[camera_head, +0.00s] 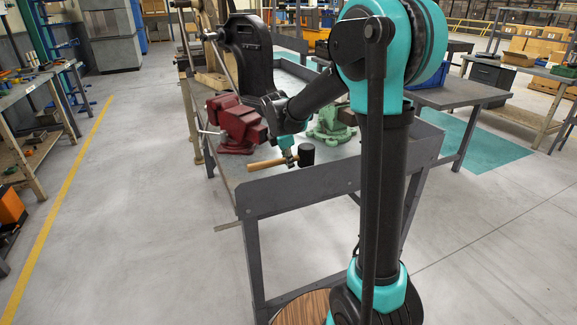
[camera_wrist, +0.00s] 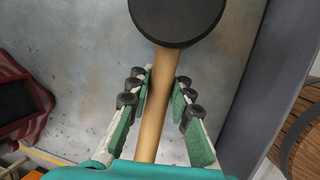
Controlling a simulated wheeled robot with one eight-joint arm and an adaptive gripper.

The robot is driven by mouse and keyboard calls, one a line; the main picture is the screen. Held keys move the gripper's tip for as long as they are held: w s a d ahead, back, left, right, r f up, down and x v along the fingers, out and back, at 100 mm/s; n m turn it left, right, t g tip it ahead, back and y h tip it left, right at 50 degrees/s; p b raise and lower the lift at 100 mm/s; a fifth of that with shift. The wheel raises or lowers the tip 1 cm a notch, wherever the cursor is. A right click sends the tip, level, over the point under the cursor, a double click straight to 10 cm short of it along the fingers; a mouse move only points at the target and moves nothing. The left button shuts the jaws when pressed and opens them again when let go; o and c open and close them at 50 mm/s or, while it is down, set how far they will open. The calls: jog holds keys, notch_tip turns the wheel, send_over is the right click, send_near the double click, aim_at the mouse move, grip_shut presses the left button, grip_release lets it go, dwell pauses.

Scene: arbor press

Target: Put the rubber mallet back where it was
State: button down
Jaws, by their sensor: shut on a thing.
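The rubber mallet has a black head (camera_head: 306,155) and a light wooden handle (camera_head: 266,164). In the head view it lies roughly level, with the head to the right and the handle pointing left, over the grey bench top. My gripper (camera_head: 289,156) is shut on the handle close to the head. In the wrist view the handle (camera_wrist: 157,108) runs between the two green-padded fingers and the black head (camera_wrist: 176,16) is past the fingertips. Whether the mallet touches the bench top is hard to tell.
A red vise (camera_head: 236,122) stands on the bench left of the mallet, and a green machine (camera_head: 330,124) stands behind it to the right. The black arbor press (camera_head: 247,50) is farther back. A raised grey bench edge (camera_head: 300,186) runs along the near side.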

jog(key=shift+f, duration=0.8)
jog(key=shift+f, duration=0.1)
jog(key=c, duration=1.6)
grip_release()
jog(key=shift+c, duration=0.2)
jog(key=v, duration=1.2)
